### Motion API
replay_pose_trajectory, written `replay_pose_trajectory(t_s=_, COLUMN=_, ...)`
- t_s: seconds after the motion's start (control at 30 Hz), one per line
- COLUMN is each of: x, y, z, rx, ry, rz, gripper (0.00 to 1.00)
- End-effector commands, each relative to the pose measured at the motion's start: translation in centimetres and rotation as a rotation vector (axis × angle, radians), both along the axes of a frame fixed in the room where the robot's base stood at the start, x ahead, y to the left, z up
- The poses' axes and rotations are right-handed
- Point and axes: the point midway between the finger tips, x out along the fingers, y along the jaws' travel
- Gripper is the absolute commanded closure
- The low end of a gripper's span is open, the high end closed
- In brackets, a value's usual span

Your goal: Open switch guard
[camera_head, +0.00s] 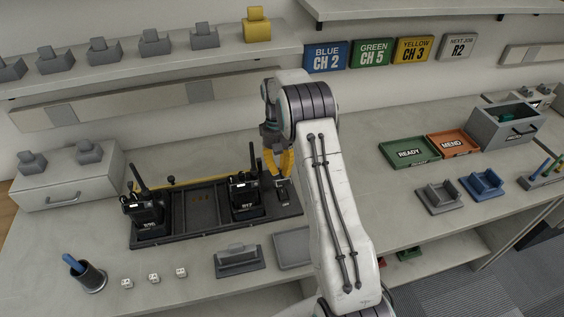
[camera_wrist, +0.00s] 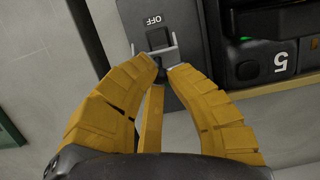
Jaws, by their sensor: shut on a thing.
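The switch guard (camera_wrist: 174,52) is a light grey bracket beside a dark switch marked OFF (camera_wrist: 157,38), on a dark panel in the wrist view. My gripper (camera_wrist: 164,68) has its yellow fingertips close together at the guard's lower edge, one on each side of a small dark part. It is shut on the guard, though the exact contact is partly hidden. In the head view my gripper (camera_head: 280,176) points down at the right end of the dark charging rack (camera_head: 205,226). The guard's angle there is too small to tell.
Two black radios (camera_head: 147,213) (camera_head: 245,196) stand in the rack; the right one is close to my gripper. A green READY tray (camera_head: 425,160) and an orange MEND tray (camera_head: 470,150) lie to the right. Bare bench separates them from my arm.

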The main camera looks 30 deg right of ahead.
Motion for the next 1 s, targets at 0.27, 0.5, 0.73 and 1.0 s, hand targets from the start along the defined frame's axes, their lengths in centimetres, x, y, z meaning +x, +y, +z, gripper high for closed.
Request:
replay_pose_trajectory(t_s=0.27, x=1.03, y=-0.1, z=0.15, rx=0.018, ry=0.082, rz=0.002, gripper=1.0)
replay_pose_trajectory(t_s=0.5, x=1.28, y=-0.11, z=0.12, rx=0.03, ry=0.136, rz=0.002, gripper=1.0)
replay_pose_trajectory(t_s=0.73, x=1.21, y=-0.08, z=0.02, rx=0.034, ry=0.154, rz=0.002, gripper=1.0)
replay_pose_trajectory(t_s=1.0, x=1.12, y=-0.05, z=-0.03, rx=0.035, ry=0.158, rz=0.002, gripper=0.84)
